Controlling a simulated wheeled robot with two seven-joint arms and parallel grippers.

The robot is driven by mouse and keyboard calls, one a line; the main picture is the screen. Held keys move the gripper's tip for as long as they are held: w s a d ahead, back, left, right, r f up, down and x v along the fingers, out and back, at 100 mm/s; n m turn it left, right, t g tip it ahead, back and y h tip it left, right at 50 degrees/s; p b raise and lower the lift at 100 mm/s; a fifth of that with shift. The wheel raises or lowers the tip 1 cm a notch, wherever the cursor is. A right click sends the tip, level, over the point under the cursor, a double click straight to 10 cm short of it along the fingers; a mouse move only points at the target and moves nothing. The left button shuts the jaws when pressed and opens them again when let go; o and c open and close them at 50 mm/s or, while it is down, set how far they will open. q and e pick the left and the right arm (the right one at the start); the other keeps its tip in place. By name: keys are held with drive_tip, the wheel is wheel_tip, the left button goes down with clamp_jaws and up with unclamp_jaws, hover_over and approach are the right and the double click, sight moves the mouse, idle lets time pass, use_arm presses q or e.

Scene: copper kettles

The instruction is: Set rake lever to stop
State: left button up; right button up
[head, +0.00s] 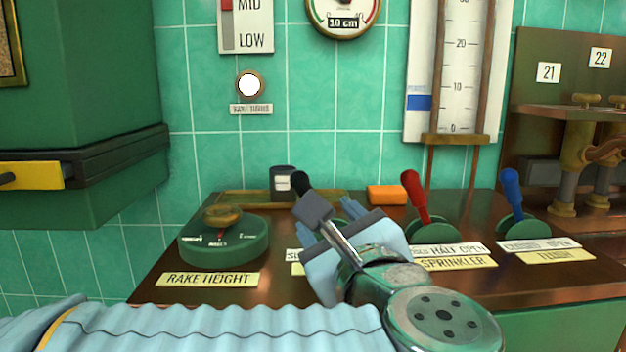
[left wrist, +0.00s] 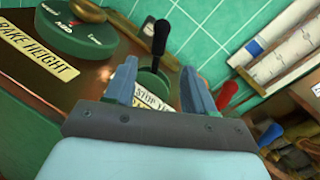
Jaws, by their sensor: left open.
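A black-handled lever, which I take for the rake lever, stands on the counter. Its black knob (head: 300,183) shows in the head view just behind my left gripper, which hides the rest. In the left wrist view the lever (left wrist: 160,38) rises from a round green base beyond the fingertips. A pale label (left wrist: 150,101) with "STOP" on it lies in front of the base, partly covered by the gripper. My left gripper (head: 330,212) is open and empty, and its two fingers (left wrist: 158,73) lie on either side of the lever's base and label. Contact cannot be told. My right gripper is not seen.
A round green rake height dial (head: 224,241) sits left of the lever. A red sprinkler lever (head: 415,196) and a blue lever (head: 512,194) stand to the right. An orange block (head: 387,194) and a dark cup (head: 283,181) stand near the tiled wall. A green cabinet (head: 80,90) overhangs at left.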

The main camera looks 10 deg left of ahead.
sight(305, 189)
use_arm(q)
drive_tip(key=shift+w+a, duration=0.15)
drive_tip(key=shift+w, duration=0.25)
drive_tip(key=p+x, duration=0.2)
drive_tip(key=x, duration=1.1)
drive_tip(key=shift+a+p, duration=0.1)
drive_tip(key=shift+p, duration=0.25)
drive_tip(key=shift+c, duration=0.4)
clamp_jaws()
